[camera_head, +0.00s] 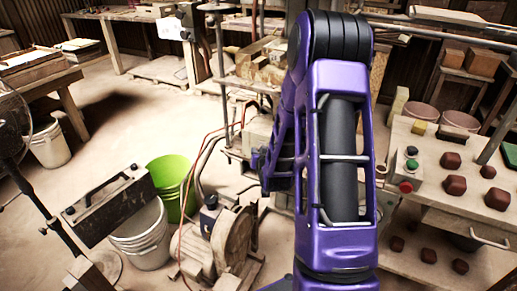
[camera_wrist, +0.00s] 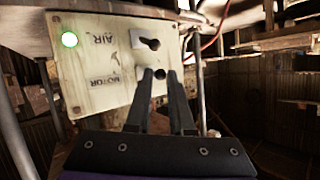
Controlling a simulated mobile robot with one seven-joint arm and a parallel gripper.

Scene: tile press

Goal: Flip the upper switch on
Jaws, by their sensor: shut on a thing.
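In the wrist view a pale switch panel (camera_wrist: 105,62) shows upside down, with the words AIR and MOTOR inverted. The switch (camera_wrist: 160,74) beside MOTOR is low in the picture, so it is the upper one on the panel. My gripper (camera_wrist: 161,76) is shut on this dark switch, a fingertip on each side of it. The fingers partly cover it, and its exact position is hard to tell. The AIR switch (camera_wrist: 149,42) is black with its lever slanted. A green lamp (camera_wrist: 69,39) glows beside AIR. In the head view my purple arm hides the gripper and most of the panel area.
A reddish hose (camera_wrist: 213,32) and a metal post run beside the panel. In the head view a bench (camera_head: 425,225) with dark red blocks and a button box (camera_head: 407,170) stands right. A green bucket (camera_head: 172,183) and white buckets stand on the floor at left.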

